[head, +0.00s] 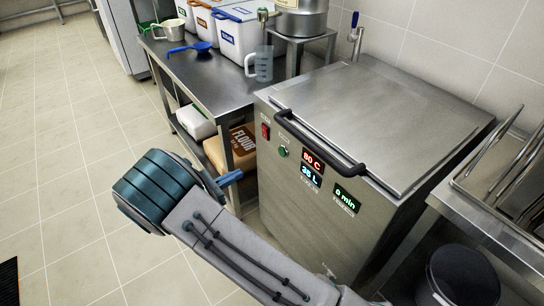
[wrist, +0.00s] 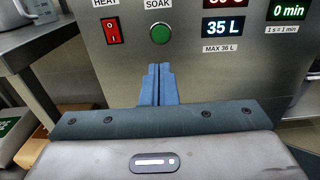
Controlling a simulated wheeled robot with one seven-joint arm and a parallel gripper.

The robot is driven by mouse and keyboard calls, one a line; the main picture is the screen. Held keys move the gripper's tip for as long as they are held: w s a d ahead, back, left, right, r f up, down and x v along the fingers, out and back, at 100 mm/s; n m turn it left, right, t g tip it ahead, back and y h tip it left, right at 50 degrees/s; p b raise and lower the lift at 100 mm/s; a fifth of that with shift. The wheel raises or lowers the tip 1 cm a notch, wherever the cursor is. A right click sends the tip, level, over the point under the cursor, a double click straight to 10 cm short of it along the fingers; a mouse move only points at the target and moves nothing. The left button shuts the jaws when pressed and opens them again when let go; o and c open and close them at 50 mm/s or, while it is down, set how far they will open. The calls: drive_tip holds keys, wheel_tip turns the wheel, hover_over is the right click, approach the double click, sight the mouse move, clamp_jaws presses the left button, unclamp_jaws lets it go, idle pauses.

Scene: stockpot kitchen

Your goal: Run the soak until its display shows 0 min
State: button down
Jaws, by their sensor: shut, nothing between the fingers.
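The steel soak tank (head: 318,217) stands at the right of the head view with its lid (head: 385,115) down. Its green display (head: 346,198) reads 0 min, and it also shows in the wrist view (wrist: 289,11). Other displays read 80 C (head: 313,160) and 35 L (head: 311,175). The green soak button (wrist: 160,34) sits beside the red heat switch (wrist: 112,30). My gripper (wrist: 158,70) has its blue fingers together, just below the soak button in the wrist view, with nothing between them. In the head view my gripper (head: 236,176) is in front of the tank's left side.
A steel table (head: 210,80) with white bins (head: 243,35), a clear jug (head: 260,65) and a blue scoop (head: 190,48) stands left of the tank. A dark bin (head: 462,275) is at the lower right.

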sight(281, 152)
drive_tip(key=x, duration=1.3)
drive_tip(key=shift+w+d+b, duration=0.2)
drive_tip(key=shift+d+b, duration=0.15)
drive_tip(key=shift+w+d, duration=0.1)
drive_tip(key=shift+x, duration=0.9)
drive_tip(key=shift+r, duration=0.1)
drive_tip(key=shift+s+a+p, duration=0.3)
drive_tip(key=shift+a+p, duration=0.1)
drive_tip(key=shift+a, duration=0.05)
drive_tip(key=v, duration=1.3)
drive_tip(key=shift+a+p, duration=0.3)
